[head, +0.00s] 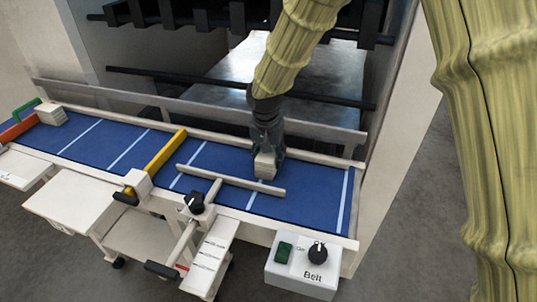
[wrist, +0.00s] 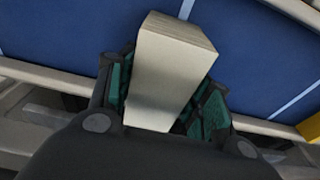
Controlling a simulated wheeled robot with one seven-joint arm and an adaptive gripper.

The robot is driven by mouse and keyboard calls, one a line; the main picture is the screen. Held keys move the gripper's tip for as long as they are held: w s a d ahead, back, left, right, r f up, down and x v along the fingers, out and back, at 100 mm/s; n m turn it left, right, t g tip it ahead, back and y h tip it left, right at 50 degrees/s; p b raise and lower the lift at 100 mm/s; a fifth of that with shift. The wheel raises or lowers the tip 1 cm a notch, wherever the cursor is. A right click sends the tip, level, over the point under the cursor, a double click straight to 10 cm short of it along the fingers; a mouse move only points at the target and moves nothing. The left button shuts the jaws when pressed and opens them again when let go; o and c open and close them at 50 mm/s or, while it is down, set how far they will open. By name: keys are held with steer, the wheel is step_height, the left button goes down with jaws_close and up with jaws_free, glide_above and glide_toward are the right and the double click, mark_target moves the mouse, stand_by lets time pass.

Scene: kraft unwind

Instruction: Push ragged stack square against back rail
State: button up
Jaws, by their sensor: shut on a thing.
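A pale, cream stack (head: 265,165) is between the fingers of my gripper (head: 267,150) over the right half of the blue belt (head: 310,202). My gripper is shut on this stack; in the wrist view the stack (wrist: 172,65) is a pale block between green-padded fingers. I cannot tell whether it touches the belt. A second pale stack (head: 52,115) sits at the belt's far left end, its layers slightly uneven. The cream back rail (head: 215,110) runs along the belt's far side, behind my gripper.
A cream push bar (head: 230,180) lies over the belt just in front of the held stack, with a black knob (head: 194,202). A yellow bar (head: 165,152) crosses the belt further left. A belt control box (head: 303,268) stands at front right. Dark bars (head: 190,75) are behind.

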steer(key=o, duration=1.1)
step_height(320, 180, up, 12)
steer(key=s, duration=0.1)
steer(key=shift+s+a, duration=0.3)
steer(key=shift+s, duration=0.1)
